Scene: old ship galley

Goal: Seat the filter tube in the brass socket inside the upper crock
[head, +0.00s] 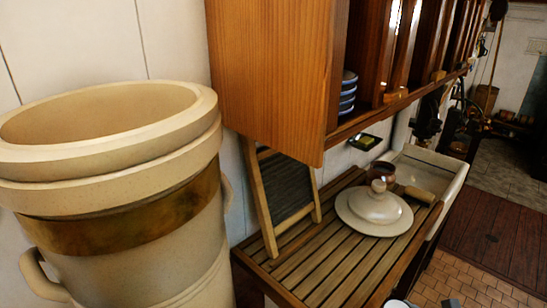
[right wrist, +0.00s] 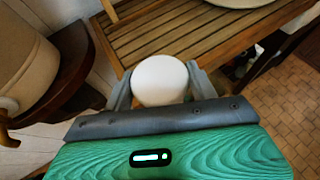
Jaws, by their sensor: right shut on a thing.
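The large cream stoneware crock (head: 110,185), with a thick double rim and a brass band, stands at the left of the head view. Its mouth is open at the top, but the inside bottom and any brass socket are hidden. In the right wrist view part of a cream crock (right wrist: 25,65) shows at the left. My right gripper (right wrist: 160,88) is shut on a white, round-ended thing, seemingly the filter tube (right wrist: 160,76), seen end-on. It is held beside the slatted board, away from the crock's mouth. My left gripper is not in view.
A pale sink (head: 440,165) lies beyond.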

